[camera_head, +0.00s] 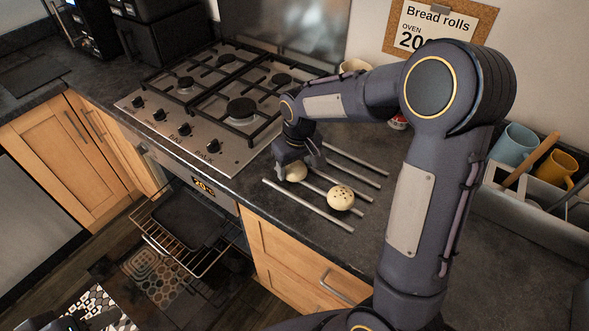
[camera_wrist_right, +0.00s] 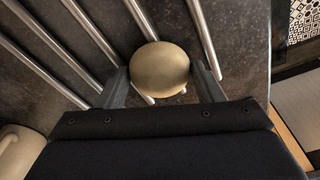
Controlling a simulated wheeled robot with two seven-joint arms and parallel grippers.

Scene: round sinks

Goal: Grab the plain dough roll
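The plain dough roll (camera_head: 296,173) is a smooth, pale ball on the metal rods at the counter's front edge. It also shows in the right wrist view (camera_wrist_right: 160,70), between my fingertips. My right gripper (camera_head: 298,161) points down over it, one finger on each side. The fingers look open, with little gap to the roll; contact is not clear. A second roll with dark specks (camera_head: 341,197) sits on the rods to the right. Part of my left gripper (camera_head: 68,323) shows at the bottom left, apart from the rolls; its fingers are unclear.
Several metal rods (camera_head: 352,157) lie on the dark counter. A gas hob (camera_head: 190,100) is to the left. Below, the oven is open with its rack (camera_head: 212,262) out. A grey caddy (camera_head: 530,220) with mugs stands at right. My right arm covers the middle right.

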